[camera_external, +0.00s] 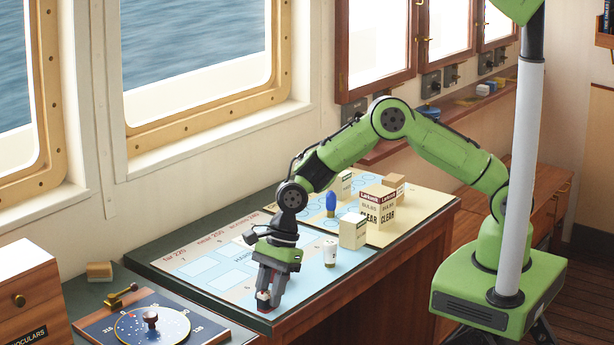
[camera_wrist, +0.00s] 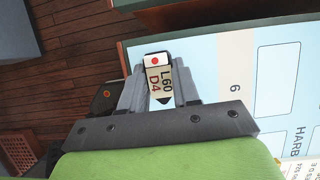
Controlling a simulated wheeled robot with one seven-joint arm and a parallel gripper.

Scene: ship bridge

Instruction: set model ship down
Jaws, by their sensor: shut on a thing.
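My gripper (camera_external: 267,297) points down over the near edge of the chart (camera_external: 205,262) on the desk. It is shut on the model ship (camera_wrist: 159,78), a small piece marked "L60 D4" with a white end and a red dot, seen between the fingers (camera_wrist: 160,90) in the wrist view. In the external view only a small pale and red bit of the model ship (camera_external: 263,296) shows at the fingertips. It is close to the chart surface; I cannot tell whether it touches.
A round blue dial board (camera_external: 152,326) lies at the left. The chart's left part is clear. The desk edge is near the gripper.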

